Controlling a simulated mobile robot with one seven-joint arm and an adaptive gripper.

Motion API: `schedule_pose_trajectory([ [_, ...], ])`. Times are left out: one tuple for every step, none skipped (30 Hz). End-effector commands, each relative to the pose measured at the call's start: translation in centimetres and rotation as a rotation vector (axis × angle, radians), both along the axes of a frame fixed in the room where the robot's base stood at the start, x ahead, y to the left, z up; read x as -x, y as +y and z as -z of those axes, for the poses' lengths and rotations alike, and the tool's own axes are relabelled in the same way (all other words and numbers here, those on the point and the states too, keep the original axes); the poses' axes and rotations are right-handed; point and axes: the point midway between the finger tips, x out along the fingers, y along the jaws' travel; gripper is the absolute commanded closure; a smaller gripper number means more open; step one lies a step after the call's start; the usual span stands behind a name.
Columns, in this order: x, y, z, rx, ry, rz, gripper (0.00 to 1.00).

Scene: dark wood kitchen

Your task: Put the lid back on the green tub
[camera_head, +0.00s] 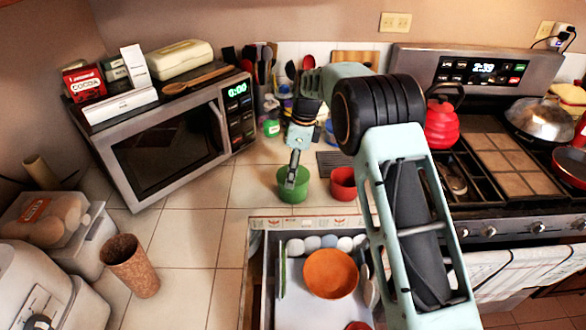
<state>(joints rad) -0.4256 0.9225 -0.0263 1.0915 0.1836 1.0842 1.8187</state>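A green tub (294,191) stands on the tiled counter, to the right of the microwave. My gripper (291,182) points down over it, with its fingertips at or just inside the tub's rim as seen from here. The fingers look narrow and close together, but I cannot tell whether they are open or shut or hold anything. I cannot make out a separate lid; it may be hidden or too small to tell. A smaller green container (271,128) stands farther back near the utensils.
A red tub (342,184) stands just right of the green one. An open drawer with an orange bowl (330,273) is in front. The microwave (165,145), a brown cup (130,264) and the stove with a red kettle (442,122) stand around. Counter tiles at left centre are clear.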

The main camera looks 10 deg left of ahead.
Motion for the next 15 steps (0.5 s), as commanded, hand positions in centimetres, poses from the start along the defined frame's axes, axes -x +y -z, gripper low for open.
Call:
schedule_pose_trajectory([
  [0.01,0.00,0.03,0.000,0.000,0.000,0.43],
  [0.00,0.00,0.03,0.000,0.000,0.000,0.43],
  [0.00,0.00,0.03,0.000,0.000,0.000,0.43],
  [0.00,0.00,0.03,0.000,0.000,0.000,0.43],
  [0.00,0.00,0.03,0.000,0.000,0.000,0.43],
  [0.00,0.00,0.03,0.000,0.000,0.000,0.43],
  [0.00,0.00,0.03,0.000,0.000,0.000,0.43],
  [0.00,0.01,0.03,0.000,0.000,0.000,0.43],
  [0.00,0.01,0.03,0.000,0.000,0.000,0.24],
  [0.00,0.01,0.03,0.000,0.000,0.000,0.21],
  [0.00,0.00,0.03,0.000,0.000,0.000,0.18],
  [0.00,0.00,0.03,0.000,0.000,0.000,0.13],
  [0.00,0.00,0.03,0.000,0.000,0.000,0.10],
  [0.00,0.00,0.03,0.000,0.000,0.000,0.08],
  [0.00,0.01,0.03,0.000,0.000,0.000,0.08],
])
